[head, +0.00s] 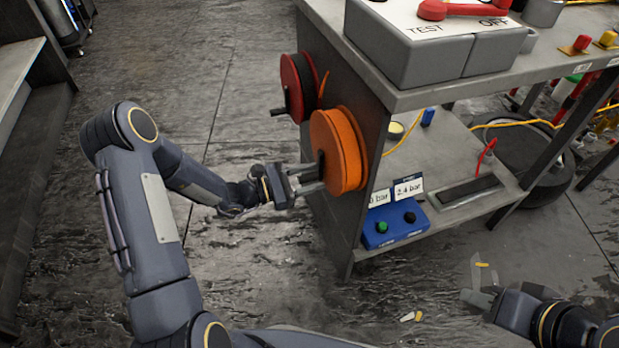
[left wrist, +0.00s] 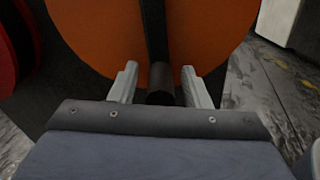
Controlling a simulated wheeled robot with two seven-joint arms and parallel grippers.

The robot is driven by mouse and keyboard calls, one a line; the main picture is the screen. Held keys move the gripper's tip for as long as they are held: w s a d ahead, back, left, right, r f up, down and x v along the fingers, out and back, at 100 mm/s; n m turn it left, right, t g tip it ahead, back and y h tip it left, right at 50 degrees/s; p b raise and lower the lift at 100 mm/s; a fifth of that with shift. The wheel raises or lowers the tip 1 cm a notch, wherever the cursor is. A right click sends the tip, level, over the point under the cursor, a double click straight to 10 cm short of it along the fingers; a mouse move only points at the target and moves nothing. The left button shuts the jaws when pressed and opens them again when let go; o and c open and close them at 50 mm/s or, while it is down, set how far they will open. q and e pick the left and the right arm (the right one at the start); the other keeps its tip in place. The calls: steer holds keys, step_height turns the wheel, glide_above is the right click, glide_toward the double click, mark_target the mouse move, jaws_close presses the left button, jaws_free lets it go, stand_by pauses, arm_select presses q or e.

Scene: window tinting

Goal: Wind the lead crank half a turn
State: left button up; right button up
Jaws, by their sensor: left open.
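An orange reel (head: 343,152) is mounted on the side panel of the workbench, with a dark crank arm across its face. The crank's dark cylindrical handle (left wrist: 160,82) points out toward my left wrist camera. My left gripper (head: 311,180) is open at the reel's left face. In the left wrist view its two pale fingers stand on either side of the handle, with a small gap on each side. My right gripper (head: 474,285) is low at the lower right, its pale fingers apart and empty, away from the reel.
A red reel (head: 300,85) with its own crank handle (head: 279,112) sits behind the orange one. A grey TEST/OFF box (head: 430,50) stands on the bench top. A blue box (head: 395,225) with knobs is on the lower shelf. The floor left of the reels is clear.

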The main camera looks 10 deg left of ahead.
arm_select(q)
jaws_close()
steer(key=shift+s+d+n+p, duration=0.2)
steer(key=shift+n+p, duration=0.1)
steer(key=shift+p, duration=0.1)
stand_by(0.4)
